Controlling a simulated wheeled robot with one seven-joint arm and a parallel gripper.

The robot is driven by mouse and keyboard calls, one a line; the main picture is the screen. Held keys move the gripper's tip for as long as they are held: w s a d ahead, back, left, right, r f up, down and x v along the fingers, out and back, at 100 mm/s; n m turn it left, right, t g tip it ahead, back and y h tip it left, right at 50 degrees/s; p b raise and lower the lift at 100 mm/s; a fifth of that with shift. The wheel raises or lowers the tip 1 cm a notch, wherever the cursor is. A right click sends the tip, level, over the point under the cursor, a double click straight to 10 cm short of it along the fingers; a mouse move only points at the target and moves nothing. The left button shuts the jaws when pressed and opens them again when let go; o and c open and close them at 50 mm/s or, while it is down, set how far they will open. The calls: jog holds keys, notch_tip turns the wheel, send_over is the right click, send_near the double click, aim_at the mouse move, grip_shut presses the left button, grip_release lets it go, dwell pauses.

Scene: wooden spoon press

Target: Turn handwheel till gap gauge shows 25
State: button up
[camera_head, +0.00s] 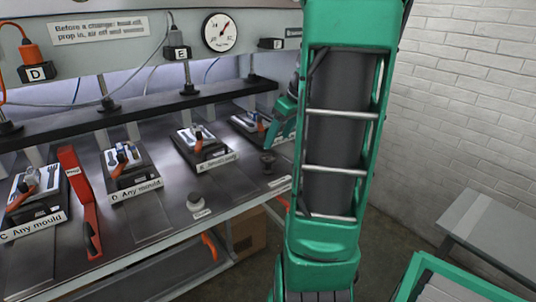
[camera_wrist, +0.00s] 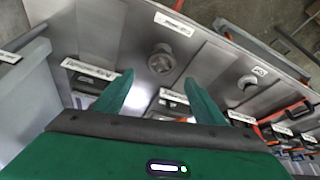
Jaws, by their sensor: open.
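In the wrist view, a round grey ribbed handwheel (camera_wrist: 160,62) stands on the metal bench front, beside a small white label (camera_wrist: 174,23) too blurred to read. My gripper (camera_wrist: 159,76) is open, and its two green fingers lie either side of the handwheel in the picture. Contact cannot be told. In the head view, a dark knob that looks like the same handwheel (camera_head: 267,166) stands near the bench's right end. My gripper is mostly hidden behind my arm there.
A second, lighter knob (camera_head: 195,202) stands farther left on the bench. Several moulds sit behind, including one by the "D. Any mould" label (camera_head: 136,190). A red prop (camera_head: 80,200) lies between moulds. A grey side table (camera_head: 490,230) stands at right.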

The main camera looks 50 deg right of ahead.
aim_at(269, 156)
jog(key=x, duration=0.8)
jog(key=shift+f, duration=0.25)
jog(key=c, duration=0.9)
